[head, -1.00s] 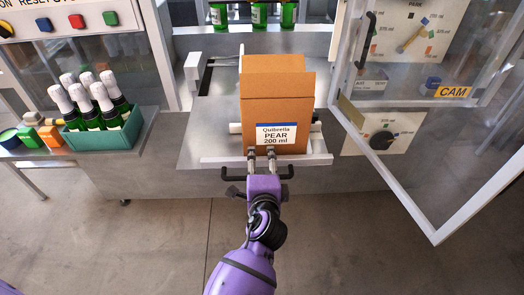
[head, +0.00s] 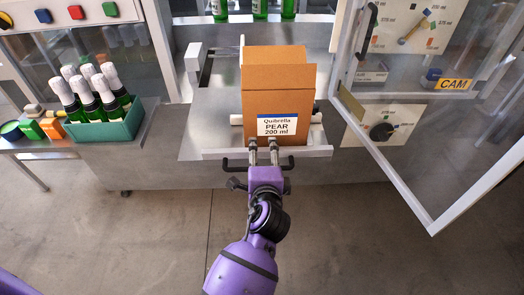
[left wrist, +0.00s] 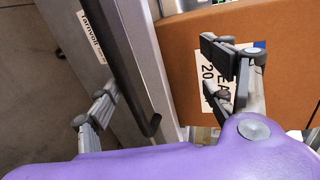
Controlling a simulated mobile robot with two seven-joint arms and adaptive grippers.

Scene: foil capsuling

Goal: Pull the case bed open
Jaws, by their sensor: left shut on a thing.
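The case bed (head: 215,154) is a grey metal plate with a raised front lip, at the middle of the head view. A brown open-topped carton (head: 278,103) labelled Quibrella PEAR 200 ml stands on it. A black handle (head: 237,164) runs along the bed's front; in the left wrist view, the dark bar (left wrist: 118,58) passes between the fingers. My left gripper (head: 264,148) is at the bed's front, in front of the carton, shut on the handle. The contact is partly hidden in the head view. My right gripper is not in view.
A clear-panelled door (head: 435,222) with a CAM sign stands open at right. A teal crate (head: 110,133) of white-capped green bottles sits at left. More green bottles (head: 260,9) stand behind the carton. The floor in front is clear.

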